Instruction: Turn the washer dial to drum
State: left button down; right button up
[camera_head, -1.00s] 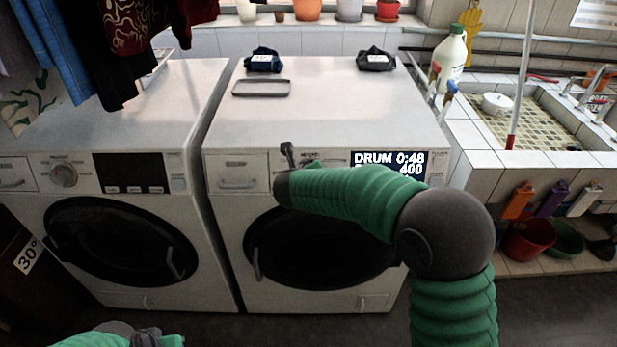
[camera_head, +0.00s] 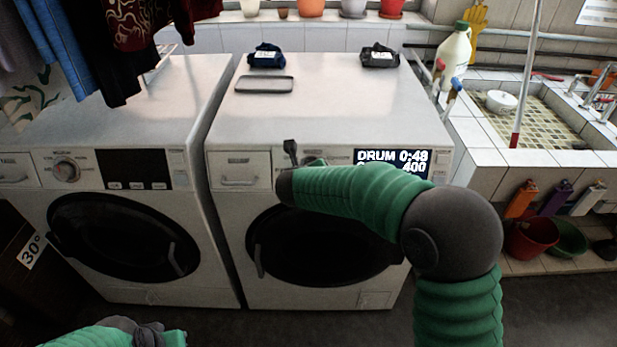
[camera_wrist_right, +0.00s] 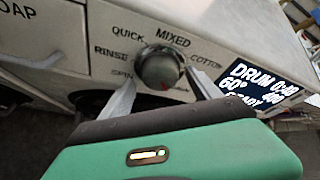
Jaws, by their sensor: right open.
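The right washer (camera_head: 320,110) has a round grey dial (camera_wrist_right: 160,66) on its front panel, mostly hidden by my arm in the head view. Labels QUICK, MIXED, COTTON, RINSE and SPIN ring it; one at lower right is unclear. A red mark shows low on the dial. Its display (camera_head: 392,164) reads DRUM 0:48; the wrist view adds 60° and what looks like READY. My right gripper (camera_wrist_right: 162,88) is open, one finger on each side of the dial; contact is unclear. My left gripper (camera_head: 146,337) is low at the bottom left, its fingers mostly cut off.
A second washer (camera_head: 110,190) with its own dial (camera_head: 66,169) stands at left. A grey tray (camera_head: 264,85) and two folded dark cloths lie on the right washer. A tiled sink (camera_head: 480,135) with a bottle (camera_head: 457,52) is at right. Clothes hang at upper left.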

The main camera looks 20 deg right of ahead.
jog(key=p+v, duration=0.3)
jog(key=v, duration=1.3)
